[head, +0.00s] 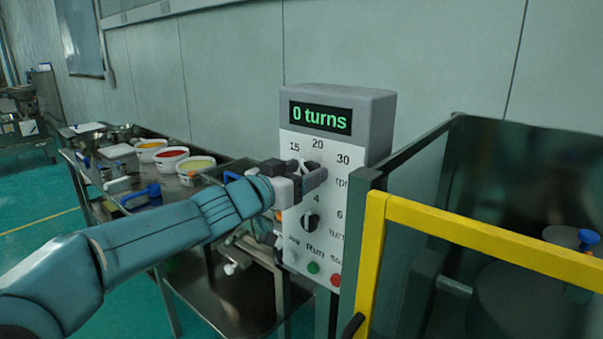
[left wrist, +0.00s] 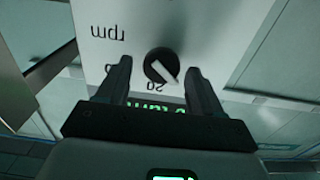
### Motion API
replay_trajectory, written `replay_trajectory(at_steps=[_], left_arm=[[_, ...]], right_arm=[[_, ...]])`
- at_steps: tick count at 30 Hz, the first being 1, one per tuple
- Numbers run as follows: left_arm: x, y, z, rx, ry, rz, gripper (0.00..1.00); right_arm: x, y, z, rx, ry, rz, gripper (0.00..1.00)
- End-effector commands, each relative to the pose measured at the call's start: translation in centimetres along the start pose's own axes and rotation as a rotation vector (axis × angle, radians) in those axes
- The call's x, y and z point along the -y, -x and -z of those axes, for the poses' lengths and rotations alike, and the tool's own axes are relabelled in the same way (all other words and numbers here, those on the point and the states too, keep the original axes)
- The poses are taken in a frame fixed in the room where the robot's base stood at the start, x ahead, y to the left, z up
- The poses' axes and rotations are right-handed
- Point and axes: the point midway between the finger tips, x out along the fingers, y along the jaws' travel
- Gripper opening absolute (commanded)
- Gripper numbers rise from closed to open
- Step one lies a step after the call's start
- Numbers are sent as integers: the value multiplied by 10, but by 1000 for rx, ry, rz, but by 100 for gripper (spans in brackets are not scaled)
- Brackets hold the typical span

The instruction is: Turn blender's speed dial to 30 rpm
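The control box (head: 345,112) has a display reading "0 turns" and a white front panel. Its upper speed dial, marked 15, 20, 30 and rpm, is mostly hidden behind my left gripper (head: 311,177) in the head view. In the left wrist view, which is upside down, the black speed dial (left wrist: 157,62) shows a white pointer bar that seems to point toward the 15 side of 20. My left gripper (left wrist: 160,72) is open, its fingers on either side of the dial; contact is not clear. My right gripper is out of view.
Below is a second black dial (head: 310,221) for turns, with a green Run button (head: 313,267) and red stop button (head: 335,280). A yellow guard frame (head: 480,238) stands right of the box. A metal table (head: 100,180) with bowls of coloured material stands left.

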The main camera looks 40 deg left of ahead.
Motion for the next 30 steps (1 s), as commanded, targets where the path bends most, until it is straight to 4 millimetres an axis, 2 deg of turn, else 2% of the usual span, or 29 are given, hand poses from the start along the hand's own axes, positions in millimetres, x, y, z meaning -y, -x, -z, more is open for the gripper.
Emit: replay_trajectory(at_steps=[1, 4, 5, 17, 30], left_arm=[[0, 0, 0, 0, 0, 0, 49], [0, 0, 0, 0, 0, 0, 16], [0, 0, 0, 0, 0, 0, 14], [0, 0, 0, 1, -72, 0, 14], [-2, 0, -1, 1, -436, 1, 14]], right_arm=[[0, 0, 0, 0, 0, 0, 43], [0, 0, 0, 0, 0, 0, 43], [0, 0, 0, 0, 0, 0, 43], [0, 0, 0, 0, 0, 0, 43], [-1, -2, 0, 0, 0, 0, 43]])
